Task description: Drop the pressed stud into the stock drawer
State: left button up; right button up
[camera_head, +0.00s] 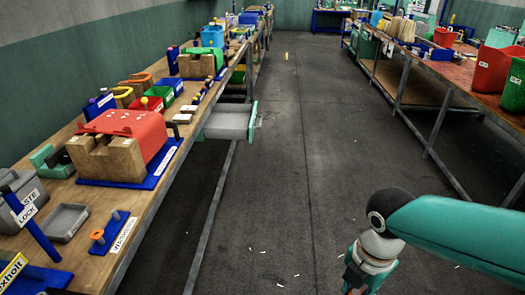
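A grey drawer (228,123) with a green front (252,121) stands pulled out from the left bench, over the aisle. It looks like the stock drawer, but I can read no label on it. I cannot make out the pressed stud. My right arm (450,225) comes in from the right and bends down at the wrist. My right gripper (357,284) is mostly cut off by the bottom edge, low and to the right of the drawer. Its fingertips and anything between them are hidden. My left gripper is out of view.
The right bench (425,92) carries red bins (492,70). The dark floor between is open, with small white scraps (279,284).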

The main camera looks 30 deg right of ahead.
aim_at(236, 122)
jog(key=u, duration=0.65)
jog(key=i, duration=0.15)
jog(key=z, duration=2.3)
jog(key=i, duration=4.1)
jog(key=u, duration=0.55)
